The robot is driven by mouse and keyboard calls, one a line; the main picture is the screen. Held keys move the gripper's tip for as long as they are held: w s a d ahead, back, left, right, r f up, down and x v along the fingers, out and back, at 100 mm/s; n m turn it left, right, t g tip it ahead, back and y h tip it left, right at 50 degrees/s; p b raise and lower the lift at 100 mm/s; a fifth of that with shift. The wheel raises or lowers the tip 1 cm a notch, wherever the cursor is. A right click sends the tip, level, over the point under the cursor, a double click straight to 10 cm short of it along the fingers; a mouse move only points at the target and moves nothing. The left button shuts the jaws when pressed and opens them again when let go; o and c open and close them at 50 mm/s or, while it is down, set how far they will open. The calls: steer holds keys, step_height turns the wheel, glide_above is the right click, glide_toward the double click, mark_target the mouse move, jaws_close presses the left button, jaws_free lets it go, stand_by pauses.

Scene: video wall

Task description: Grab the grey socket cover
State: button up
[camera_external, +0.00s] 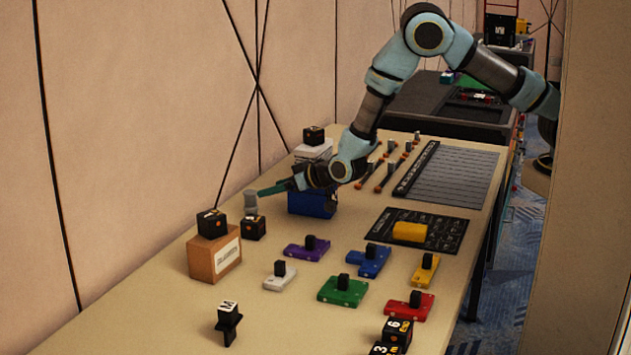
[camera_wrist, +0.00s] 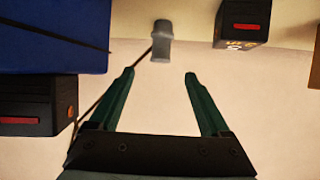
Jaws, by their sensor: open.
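The grey socket cover (camera_external: 251,203) is a small upright grey piece near the wall, beside a black cube. In the wrist view the grey socket cover (camera_wrist: 161,42) shows just beyond the fingertips, roughly in line with the gap between them. My gripper (camera_external: 265,191) reaches left toward it with green fingers. In the wrist view my gripper (camera_wrist: 159,75) is open, with nothing between the fingers. Whether a fingertip touches the cover in the external view I cannot tell.
A black cube (camera_external: 252,227) stands close to the cover, and a cardboard box (camera_external: 214,260) with another black cube on top is to its left. A blue box (camera_external: 312,204) stands below my wrist. Colored blocks with black knobs, such as the purple one (camera_external: 307,250), occupy the table's middle.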

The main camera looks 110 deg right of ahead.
mark_target(254, 193)
steer(key=shift+p+x, duration=1.6)
steer(key=shift+x, duration=3.2)
steer(key=shift+r, duration=0.1)
jaws_close()
